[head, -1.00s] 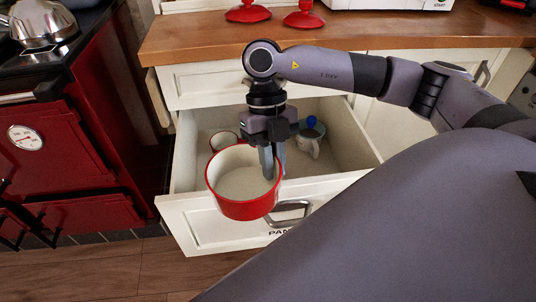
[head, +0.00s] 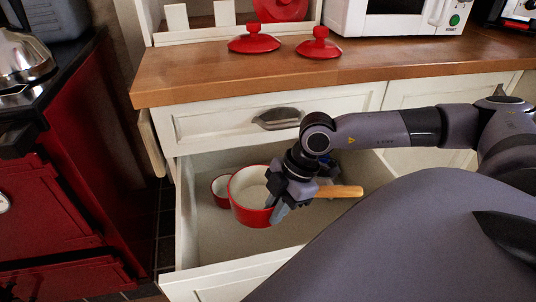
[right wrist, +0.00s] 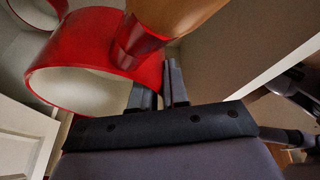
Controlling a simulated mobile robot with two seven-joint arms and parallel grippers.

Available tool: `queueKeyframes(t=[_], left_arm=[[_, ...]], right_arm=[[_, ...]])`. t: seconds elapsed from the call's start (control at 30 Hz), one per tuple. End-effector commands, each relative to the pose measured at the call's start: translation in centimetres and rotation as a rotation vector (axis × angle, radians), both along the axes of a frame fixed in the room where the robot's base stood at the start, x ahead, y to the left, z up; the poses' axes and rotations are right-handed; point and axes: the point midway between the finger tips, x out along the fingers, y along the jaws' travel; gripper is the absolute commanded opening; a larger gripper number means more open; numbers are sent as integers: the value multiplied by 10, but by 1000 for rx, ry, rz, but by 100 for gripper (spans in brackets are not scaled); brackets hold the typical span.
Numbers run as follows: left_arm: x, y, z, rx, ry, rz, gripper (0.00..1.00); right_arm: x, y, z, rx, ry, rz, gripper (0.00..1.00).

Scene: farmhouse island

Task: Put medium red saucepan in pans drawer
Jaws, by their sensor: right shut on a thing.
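The red saucepan (head: 250,210) has a cream inside and a wooden handle (head: 342,191) pointing right. It is within the open drawer (head: 212,285), tilted a little. I cannot tell whether its base touches the drawer floor. My right gripper (head: 281,211) is shut on the pan's wall near the handle. The right wrist view shows the fingers (right wrist: 160,88) at the red wall of the saucepan (right wrist: 85,48). A smaller red pan (head: 220,190) stands in the drawer just left of it, partly hidden. My left gripper is out of view.
A closed drawer (head: 215,130) is above, under the wooden worktop (head: 200,72). Two red lids (head: 254,40) (head: 319,45) and a white microwave (head: 385,18) stand on the worktop. The red stove (head: 50,190) is at left. The front of the drawer floor is clear.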

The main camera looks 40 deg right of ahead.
Motion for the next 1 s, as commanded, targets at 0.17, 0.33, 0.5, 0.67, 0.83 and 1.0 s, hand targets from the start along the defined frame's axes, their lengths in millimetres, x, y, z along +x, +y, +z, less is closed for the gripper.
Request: queueKeyframes(t=[0.17,0.33,0.5,0.67,0.83,1.0], left_arm=[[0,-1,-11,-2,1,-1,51],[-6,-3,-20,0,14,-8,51],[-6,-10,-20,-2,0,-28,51],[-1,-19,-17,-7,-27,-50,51],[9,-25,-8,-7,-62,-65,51],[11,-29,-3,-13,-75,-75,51]], right_arm=[[0,0,-23,1,-4,-2,0],[-1,1,-57,0,2,-1,0],[-1,1,-102,1,1,-2,0],[-1,0,-142,0,-1,-1,0],[0,0,-168,1,-3,-2,0],[0,1,-177,1,-3,-1,0]])
